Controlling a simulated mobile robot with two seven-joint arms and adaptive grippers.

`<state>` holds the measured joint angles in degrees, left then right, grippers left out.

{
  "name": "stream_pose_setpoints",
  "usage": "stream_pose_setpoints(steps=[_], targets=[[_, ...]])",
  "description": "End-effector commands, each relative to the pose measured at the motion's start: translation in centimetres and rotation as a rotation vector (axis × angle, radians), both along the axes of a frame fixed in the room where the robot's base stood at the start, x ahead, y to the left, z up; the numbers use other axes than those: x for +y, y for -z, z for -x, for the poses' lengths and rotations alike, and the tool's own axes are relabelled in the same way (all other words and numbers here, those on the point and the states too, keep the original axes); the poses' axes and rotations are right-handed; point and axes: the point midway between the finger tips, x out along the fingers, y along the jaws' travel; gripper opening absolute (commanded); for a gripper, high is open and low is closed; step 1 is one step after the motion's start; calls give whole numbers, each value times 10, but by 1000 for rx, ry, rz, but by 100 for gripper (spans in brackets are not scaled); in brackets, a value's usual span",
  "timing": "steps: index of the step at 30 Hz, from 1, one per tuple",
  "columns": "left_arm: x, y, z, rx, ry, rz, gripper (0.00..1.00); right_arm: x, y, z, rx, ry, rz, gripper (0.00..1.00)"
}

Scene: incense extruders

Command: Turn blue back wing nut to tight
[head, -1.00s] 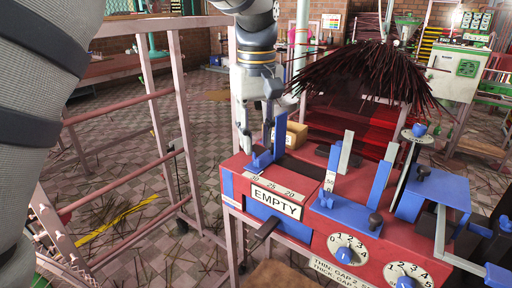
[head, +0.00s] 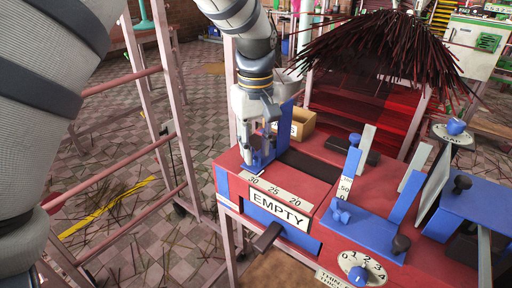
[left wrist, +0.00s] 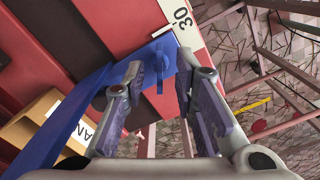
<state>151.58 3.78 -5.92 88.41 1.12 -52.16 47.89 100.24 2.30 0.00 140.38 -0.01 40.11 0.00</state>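The blue back bracket (head: 283,122) stands at the left back of the red machine, beside the scale mark 30. In the head view its wing nut is largely hidden by my left gripper (head: 258,158), which points down over the bracket's base. In the left wrist view the blue back wing nut (left wrist: 160,73) stands up from the blue base, between the fingertips of my left gripper (left wrist: 161,68). The fingers are apart, one on each side, with a visible gap to the nut. My right gripper is not in view.
The front blue bracket with another wing nut (head: 340,213) is to the right. A cardboard box (head: 300,124) sits behind the back bracket. A pink metal rack (head: 160,110) stands left of the machine. Dark incense sticks (head: 385,45) spread behind it.

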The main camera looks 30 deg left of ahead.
Motion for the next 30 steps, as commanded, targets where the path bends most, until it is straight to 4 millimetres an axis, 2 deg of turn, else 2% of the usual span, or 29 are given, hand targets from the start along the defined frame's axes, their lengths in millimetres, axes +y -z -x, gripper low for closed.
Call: stream_pose_setpoints(steps=[9, 12, 13, 23, 30], targets=[[0, 5, 0, -1, 0, 0, 26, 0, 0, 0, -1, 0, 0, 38], [0, 5, 0, -1, 0, 0, 3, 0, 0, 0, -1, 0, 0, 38], [0, 5, 0, -1, 0, 0, 0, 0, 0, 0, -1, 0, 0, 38], [0, 4, 0, -2, 11, -1, 0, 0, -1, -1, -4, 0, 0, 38], [0, 3, 0, -3, 112, -1, 0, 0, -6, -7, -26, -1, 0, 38]])
